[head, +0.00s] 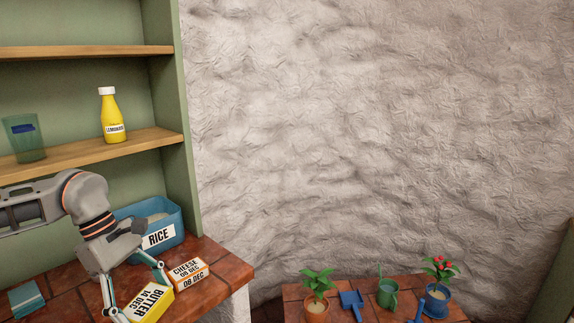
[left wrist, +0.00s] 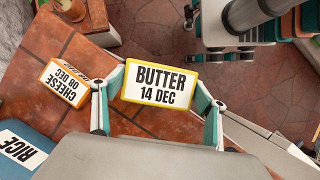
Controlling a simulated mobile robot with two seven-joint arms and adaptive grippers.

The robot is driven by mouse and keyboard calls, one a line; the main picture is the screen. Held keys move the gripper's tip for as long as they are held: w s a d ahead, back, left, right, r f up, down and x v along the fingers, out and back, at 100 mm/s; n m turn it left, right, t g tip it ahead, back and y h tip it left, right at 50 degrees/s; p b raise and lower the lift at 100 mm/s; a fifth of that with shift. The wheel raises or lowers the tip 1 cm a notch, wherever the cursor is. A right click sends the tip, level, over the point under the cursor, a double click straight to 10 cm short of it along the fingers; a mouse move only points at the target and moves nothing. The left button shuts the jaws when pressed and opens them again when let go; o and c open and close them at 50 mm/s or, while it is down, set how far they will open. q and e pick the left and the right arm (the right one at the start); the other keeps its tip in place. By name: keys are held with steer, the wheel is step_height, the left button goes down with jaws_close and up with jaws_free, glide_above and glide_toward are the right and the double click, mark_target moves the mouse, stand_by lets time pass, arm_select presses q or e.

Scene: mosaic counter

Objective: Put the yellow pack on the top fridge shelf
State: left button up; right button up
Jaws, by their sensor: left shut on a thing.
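The yellow pack is a butter box (head: 152,303) with a white label reading "BUTTER 14 DEC". My left gripper (head: 141,297) is shut on it, one finger at each short end. The box (left wrist: 160,86) shows label-up between the fingers in the left wrist view, over the tiled counter's edge. I cannot tell whether it touches the counter. No fridge or fridge shelf can be made out. My right gripper is not in view.
A cheese pack (head: 187,270) lies close beside the butter. Behind are a blue rice tub (head: 169,229) and a green shelf unit (head: 178,110) holding a lemonade bottle (head: 112,118) and a glass (head: 25,140). A lower tiled table (head: 292,292) holds potted plants.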

arm_select(q)
steer(key=m, duration=0.1)
steer(key=s+d+f+m+g, duration=0.1)
steer(key=m, duration=0.1)
steer(key=shift+y, duration=0.3)
steer(key=s+d+f+m+g+y, duration=0.2)
steer(key=s+d+f+m+y, duration=0.1)
steer(key=m, duration=0.9)
steer(key=shift+s+d+y, duration=0.2)
steer(key=shift+s+y, duration=0.2)
steer(key=shift+s, duration=0.15)
steer(key=shift+w, duration=0.15)
